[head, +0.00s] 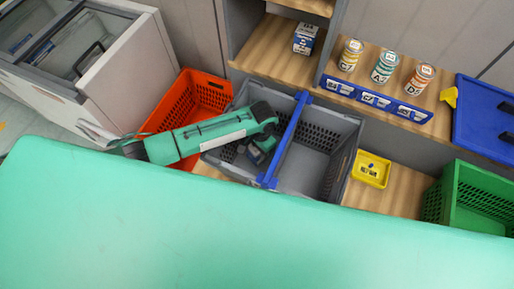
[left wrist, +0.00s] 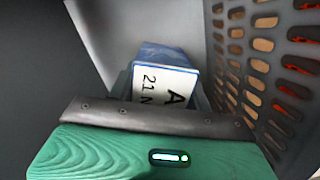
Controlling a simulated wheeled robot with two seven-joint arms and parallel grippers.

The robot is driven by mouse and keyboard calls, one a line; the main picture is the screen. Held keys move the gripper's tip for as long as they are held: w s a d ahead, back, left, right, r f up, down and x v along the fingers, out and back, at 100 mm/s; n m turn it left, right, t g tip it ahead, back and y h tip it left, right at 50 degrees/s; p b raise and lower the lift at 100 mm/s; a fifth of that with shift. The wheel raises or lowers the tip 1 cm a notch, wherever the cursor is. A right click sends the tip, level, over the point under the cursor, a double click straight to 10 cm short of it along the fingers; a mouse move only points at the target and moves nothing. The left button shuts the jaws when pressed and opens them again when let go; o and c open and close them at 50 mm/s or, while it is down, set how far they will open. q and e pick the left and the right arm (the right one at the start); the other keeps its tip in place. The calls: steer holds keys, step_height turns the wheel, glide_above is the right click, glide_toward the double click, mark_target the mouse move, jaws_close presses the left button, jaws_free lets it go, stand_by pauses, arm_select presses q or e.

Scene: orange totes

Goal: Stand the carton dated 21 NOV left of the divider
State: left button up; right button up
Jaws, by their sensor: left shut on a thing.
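The carton (left wrist: 165,82), blue with a white label reading "A" and "21 N", shows in the left wrist view; the rest of its print is cut off. My left gripper (left wrist: 158,98) is shut on it. In the head view my left gripper (head: 256,152) is down inside the grey tote (head: 340,172), left of the blue divider (head: 288,135). The arm hides much of that left compartment. I cannot tell whether the carton touches the tote floor. My right gripper is in neither view.
Another white and blue carton (head: 305,38) stands on the shelf. Three cans stand behind a blue label rail (head: 375,100). An orange tote (head: 190,98) is left, a yellow tray (head: 371,170) and green crate (head: 470,195) right. The tote's right compartment looks empty.

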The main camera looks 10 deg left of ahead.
arm_select(q)
steer(key=shift+f, duration=0.15)
steer(key=o, duration=1.2)
steer(key=shift+c, duration=0.2)
steer(key=shift+r, duration=0.45)
steer(key=r, duration=0.3)
steer(key=r+b, duration=0.1)
steer(key=r, duration=0.3)
steer(key=w+d+r+b, duration=0.1)
steer(key=r, duration=0.3)
steer(key=shift+w+r, duration=0.1)
